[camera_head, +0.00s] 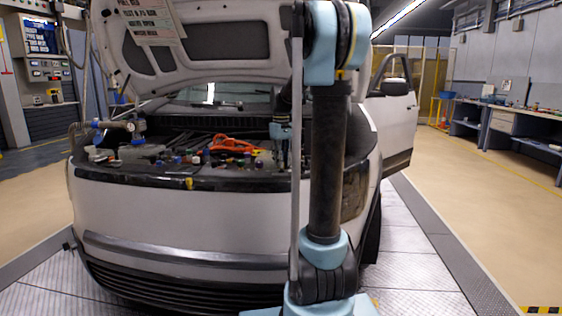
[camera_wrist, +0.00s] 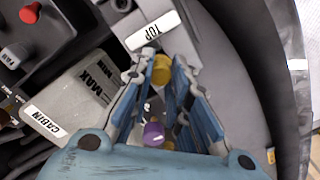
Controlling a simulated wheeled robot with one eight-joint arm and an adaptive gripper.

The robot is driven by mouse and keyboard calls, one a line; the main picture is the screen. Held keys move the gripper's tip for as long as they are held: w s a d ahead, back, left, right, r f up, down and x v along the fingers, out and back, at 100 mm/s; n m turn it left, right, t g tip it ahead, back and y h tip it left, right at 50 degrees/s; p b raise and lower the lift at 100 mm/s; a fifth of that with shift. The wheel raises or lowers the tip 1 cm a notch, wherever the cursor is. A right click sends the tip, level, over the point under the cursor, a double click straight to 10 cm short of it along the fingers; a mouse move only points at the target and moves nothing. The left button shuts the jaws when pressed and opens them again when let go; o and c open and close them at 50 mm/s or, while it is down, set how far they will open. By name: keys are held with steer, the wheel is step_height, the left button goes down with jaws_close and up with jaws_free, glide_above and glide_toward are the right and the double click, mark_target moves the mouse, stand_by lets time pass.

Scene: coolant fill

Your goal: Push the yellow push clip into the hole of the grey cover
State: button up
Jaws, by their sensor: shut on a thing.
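My gripper (camera_wrist: 161,82) has blue fingers and is shut on a small yellow piece, which looks like the yellow push clip (camera_wrist: 162,69), between the fingertips in the wrist view. In the head view my gripper (camera_head: 283,152) is low over the right part of the open engine bay. A grey part (camera_wrist: 196,35) with a white label lies just past the fingertips and may be the grey cover. I cannot see its hole or tell whether the clip touches it.
A grey box marked MAX and CABIN (camera_wrist: 75,100) lies left of the fingers. A purple cap (camera_wrist: 153,133) shows between them. A red knob (camera_wrist: 29,13) is at the upper left. The raised hood (camera_head: 200,40) hangs above the bay.

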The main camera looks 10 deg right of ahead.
steer(key=shift+f, duration=0.5)
steer(key=shift+r, duration=0.2)
steer(key=shift+r, duration=0.5)
steer(key=shift+f, duration=0.7)
stand_by(1.4)
steer(key=o, duration=0.9)
step_height(320, 180, up, 12)
steer(key=shift+w+a+f, duration=0.1)
steer(key=shift+w, duration=0.05)
steer(key=shift+c, duration=0.5)
